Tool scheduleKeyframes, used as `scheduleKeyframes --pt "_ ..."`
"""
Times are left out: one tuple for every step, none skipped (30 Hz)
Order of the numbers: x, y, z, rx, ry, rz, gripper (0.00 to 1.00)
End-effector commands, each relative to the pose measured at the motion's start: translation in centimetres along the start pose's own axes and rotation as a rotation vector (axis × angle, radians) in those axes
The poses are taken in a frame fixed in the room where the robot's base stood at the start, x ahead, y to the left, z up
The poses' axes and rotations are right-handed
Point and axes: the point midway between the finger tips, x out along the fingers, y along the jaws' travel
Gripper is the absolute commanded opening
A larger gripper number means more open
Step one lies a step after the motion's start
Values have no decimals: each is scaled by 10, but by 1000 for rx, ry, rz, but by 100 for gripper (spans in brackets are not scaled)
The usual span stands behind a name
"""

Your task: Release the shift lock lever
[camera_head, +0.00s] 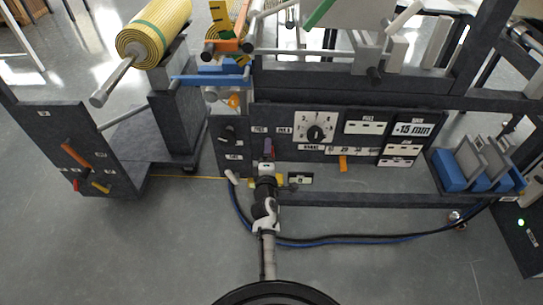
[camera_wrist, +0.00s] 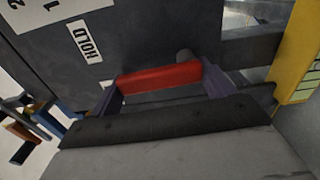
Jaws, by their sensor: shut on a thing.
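A red lever (camera_wrist: 158,77) sticks out from a dark panel (camera_wrist: 150,35) in the wrist view, below a white label reading HOLD (camera_wrist: 84,42). My gripper (camera_wrist: 163,84) has its two purple fingers at either end of the red bar and is shut on it. In the head view my gripper (camera_head: 268,148) is at the front of the dark machine panel, left of the dial (camera_head: 317,128). The gripper and arm hide the lever there.
A yellow part (camera_wrist: 298,55) stands close at the right of the wrist view. A black knob (camera_head: 228,132) is left of my gripper. An orange lever (camera_head: 343,163) hangs to the right. Cables (camera_head: 330,240) lie on the floor. A yellow roll (camera_head: 155,27) is at upper left.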

Motion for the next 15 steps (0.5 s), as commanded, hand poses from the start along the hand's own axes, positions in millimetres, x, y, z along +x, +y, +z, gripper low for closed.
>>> scheduleKeyframes --pt "1 1 -1 -44 0 2 40" --pt "1 0 -2 -73 -1 2 40" --pt "1 0 -4 -110 0 2 40" --pt "1 0 -5 -139 0 2 40" --pt "1 0 -6 -165 0 2 40" --pt "1 -1 -7 -202 0 3 40" --pt "1 -1 -8 -227 0 3 40" --pt "1 -1 -8 -254 0 3 40" --pt "1 -2 -9 -285 0 3 40" --pt "1 -2 -10 -310 0 3 40" --pt "1 -2 -11 -333 0 3 40" --pt "1 -3 -12 -362 0 4 40" --pt "1 -3 -12 -384 0 4 40" --pt "1 -3 -13 -402 0 4 40" --pt "1 -4 -13 -427 0 4 40"
